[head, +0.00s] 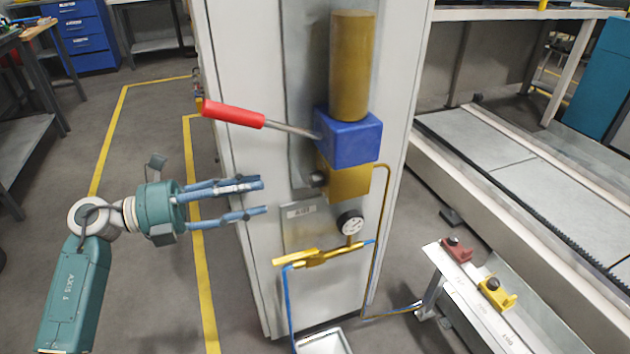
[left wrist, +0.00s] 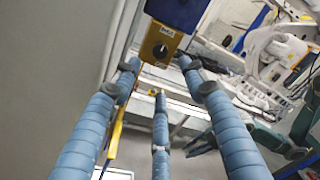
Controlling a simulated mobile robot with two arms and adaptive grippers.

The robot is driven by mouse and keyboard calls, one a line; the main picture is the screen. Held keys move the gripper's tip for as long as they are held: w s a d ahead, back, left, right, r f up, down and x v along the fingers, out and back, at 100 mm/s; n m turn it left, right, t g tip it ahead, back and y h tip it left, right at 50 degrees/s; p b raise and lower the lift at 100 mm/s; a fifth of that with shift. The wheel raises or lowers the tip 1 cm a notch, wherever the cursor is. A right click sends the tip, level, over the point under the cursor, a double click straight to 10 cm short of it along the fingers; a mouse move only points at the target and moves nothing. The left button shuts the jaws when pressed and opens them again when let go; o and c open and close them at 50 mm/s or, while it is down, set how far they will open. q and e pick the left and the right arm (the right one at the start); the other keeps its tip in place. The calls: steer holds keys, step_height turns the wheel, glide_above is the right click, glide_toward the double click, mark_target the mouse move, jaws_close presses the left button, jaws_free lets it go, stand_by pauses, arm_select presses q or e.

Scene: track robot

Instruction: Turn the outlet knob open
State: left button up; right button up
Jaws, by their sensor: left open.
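A small black round knob (head: 317,179) sits on the left face of a brass block (head: 349,183), under a blue block (head: 350,138) on the grey cabinet. In the left wrist view the knob (left wrist: 160,51) faces the camera, beyond the fingertips, with a small label above it too small to read. My left gripper (head: 264,197) is open and empty. Its blue fingers point right toward the knob, apart from it and a little lower in the head view.
A red-handled lever (head: 234,114) sticks out left above my gripper. Below the knob are a pressure gauge (head: 350,223), a yellow valve handle (head: 295,257) and thin pipes. The cabinet face (head: 242,150) stands close to my fingertips. The floor to the left is open.

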mark_target(311, 183)
arm_select(q)
steer(key=x, duration=1)
steer(key=shift+d, duration=0.25)
jaws_close()
steer(key=shift+f, duration=0.1)
